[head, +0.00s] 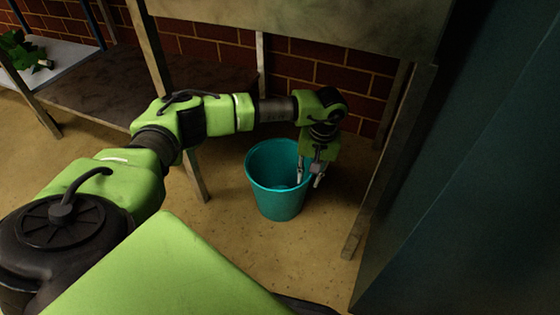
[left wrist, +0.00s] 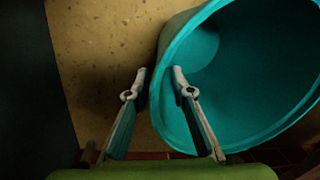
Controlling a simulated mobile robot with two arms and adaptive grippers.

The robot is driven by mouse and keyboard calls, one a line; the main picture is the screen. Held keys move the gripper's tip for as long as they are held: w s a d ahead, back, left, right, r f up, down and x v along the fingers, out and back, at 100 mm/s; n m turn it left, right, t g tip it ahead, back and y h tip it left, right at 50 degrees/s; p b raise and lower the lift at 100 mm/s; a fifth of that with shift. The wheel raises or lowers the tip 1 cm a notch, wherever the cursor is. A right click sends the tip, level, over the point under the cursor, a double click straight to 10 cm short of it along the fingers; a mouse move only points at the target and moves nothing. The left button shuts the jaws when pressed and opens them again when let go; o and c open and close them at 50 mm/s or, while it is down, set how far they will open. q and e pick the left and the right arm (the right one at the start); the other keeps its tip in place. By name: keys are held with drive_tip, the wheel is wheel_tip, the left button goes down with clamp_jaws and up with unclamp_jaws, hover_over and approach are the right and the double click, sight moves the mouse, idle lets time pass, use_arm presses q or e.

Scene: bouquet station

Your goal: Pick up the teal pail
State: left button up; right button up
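The teal pail (head: 272,191) stands upright on the floor under the table, open at the top and empty as far as I can see. My left gripper (head: 308,184) points down at the pail's right rim. In the left wrist view the pail (left wrist: 172,100) fills the right side. There my left gripper (left wrist: 158,78) is open, with one finger over the inside of the pail and the other outside, so the rim lies between them. I cannot tell whether either finger touches the wall. My right gripper is not in view.
A wooden table (head: 300,22) stands over the pail, with a leg (head: 375,185) to its right and a low dark shelf (head: 90,95) to the left. A dark teal panel (head: 470,160) rises at the right. A brick wall (head: 350,85) is behind. Floor in front is clear.

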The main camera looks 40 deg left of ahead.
use_arm(q)
wheel_tip(320, 180, down, 3)
drive_tip(key=shift+a+r+b, duration=0.1)
drive_tip(key=shift+a+b, duration=0.05)
drive_tip(key=shift+b, duration=0.45)
clamp_jaws()
drive_tip(key=shift+r, duration=0.25)
